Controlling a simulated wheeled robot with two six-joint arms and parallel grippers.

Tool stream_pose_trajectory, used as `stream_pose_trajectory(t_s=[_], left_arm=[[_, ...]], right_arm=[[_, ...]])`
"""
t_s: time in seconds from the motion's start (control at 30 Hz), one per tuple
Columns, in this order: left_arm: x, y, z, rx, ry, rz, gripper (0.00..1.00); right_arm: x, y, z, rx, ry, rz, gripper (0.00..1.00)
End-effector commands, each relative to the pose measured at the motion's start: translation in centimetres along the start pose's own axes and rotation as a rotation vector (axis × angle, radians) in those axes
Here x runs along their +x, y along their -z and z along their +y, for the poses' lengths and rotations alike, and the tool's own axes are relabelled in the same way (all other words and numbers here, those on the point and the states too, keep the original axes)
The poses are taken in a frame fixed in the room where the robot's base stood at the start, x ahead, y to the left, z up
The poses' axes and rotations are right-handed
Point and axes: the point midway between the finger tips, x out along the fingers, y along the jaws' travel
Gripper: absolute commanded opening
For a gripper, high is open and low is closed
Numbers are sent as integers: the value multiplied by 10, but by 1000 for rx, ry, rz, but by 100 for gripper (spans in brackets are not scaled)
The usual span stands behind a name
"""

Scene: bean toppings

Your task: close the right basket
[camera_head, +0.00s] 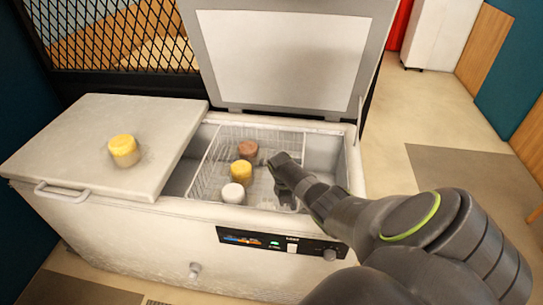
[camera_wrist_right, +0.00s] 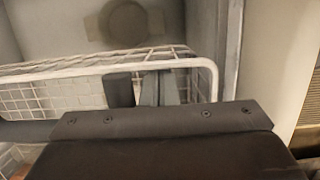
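The right lid (camera_head: 285,60) of the white chest freezer (camera_head: 140,225) stands raised, its pale inner panel facing forward. Below it, a white wire basket (camera_head: 215,160) sits in the open right bay. It holds a brown-topped jar (camera_head: 248,150), a yellow-topped jar (camera_head: 241,172) and a white-topped jar (camera_head: 233,193). My right gripper (camera_head: 283,180) reaches down at the basket's right side. In the right wrist view its two fingers (camera_wrist_right: 138,88) are close together beside the basket's rim (camera_wrist_right: 190,64); whether they hold the wire is unclear. My left gripper is out of view.
A control panel (camera_head: 280,243) is on the freezer's front. A black mesh rack (camera_head: 120,35) stands behind. Floor is open to the right.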

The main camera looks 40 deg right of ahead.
Motion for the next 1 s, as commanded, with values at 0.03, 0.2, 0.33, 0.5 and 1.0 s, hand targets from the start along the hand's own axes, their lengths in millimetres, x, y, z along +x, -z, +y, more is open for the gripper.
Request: stream_pose_trajectory(t_s=[0.03,0.2,0.33,0.5,1.0], left_arm=[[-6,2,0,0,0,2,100],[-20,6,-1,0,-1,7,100],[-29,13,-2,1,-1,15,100],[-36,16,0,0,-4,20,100],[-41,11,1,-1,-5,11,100]], right_arm=[[2,-19,4,5,2,-9,0],[11,-62,9,3,4,-10,0],[19,-92,9,3,3,-9,0],[28,-123,10,2,2,-7,0],[39,-157,10,1,1,-5,0]])
